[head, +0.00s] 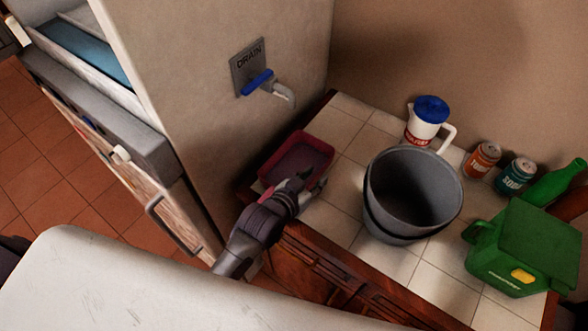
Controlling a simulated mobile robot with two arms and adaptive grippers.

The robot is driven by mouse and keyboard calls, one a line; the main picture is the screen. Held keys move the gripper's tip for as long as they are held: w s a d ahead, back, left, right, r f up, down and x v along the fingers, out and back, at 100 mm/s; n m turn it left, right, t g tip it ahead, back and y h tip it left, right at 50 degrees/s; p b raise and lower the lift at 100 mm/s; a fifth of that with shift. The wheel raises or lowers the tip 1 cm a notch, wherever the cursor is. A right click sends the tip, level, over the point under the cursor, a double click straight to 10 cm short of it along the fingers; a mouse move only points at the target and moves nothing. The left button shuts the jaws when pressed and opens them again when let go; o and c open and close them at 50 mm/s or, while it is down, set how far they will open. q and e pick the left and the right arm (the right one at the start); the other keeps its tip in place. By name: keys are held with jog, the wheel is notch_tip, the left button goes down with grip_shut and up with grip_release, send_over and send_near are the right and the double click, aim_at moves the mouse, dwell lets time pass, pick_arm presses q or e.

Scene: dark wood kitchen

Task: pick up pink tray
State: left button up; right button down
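The pink tray (298,143) is a dark pink, shallow rectangular tray. It sits on the white tiled counter (348,178) at its left end, near the wall with the drain sign. My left gripper (306,187) is over the tray's near right edge, its fingers spread apart. The gripper hides part of the tray's near side, and I cannot tell whether it touches the tray. My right gripper is not in view.
Stacked grey buckets (412,195) stand right of the tray. Behind are a white jug with a blue lid (423,124) and two cans (481,160). A green container (521,248) and green bottle (553,184) are at right. A drain spout (283,93) juts from the wall.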

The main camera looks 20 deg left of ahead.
pick_arm(q)
jog(key=shift+w+d+f, duration=0.15)
jog(key=shift+w+f, duration=0.05)
jog(key=shift+w, duration=0.2)
jog(key=shift+s, duration=0.1)
jog(key=shift+c, duration=0.3)
grip_shut()
jog(key=shift+r, duration=0.1)
jog(key=shift+r+b, duration=0.45)
jog(key=shift+r, duration=4.55)
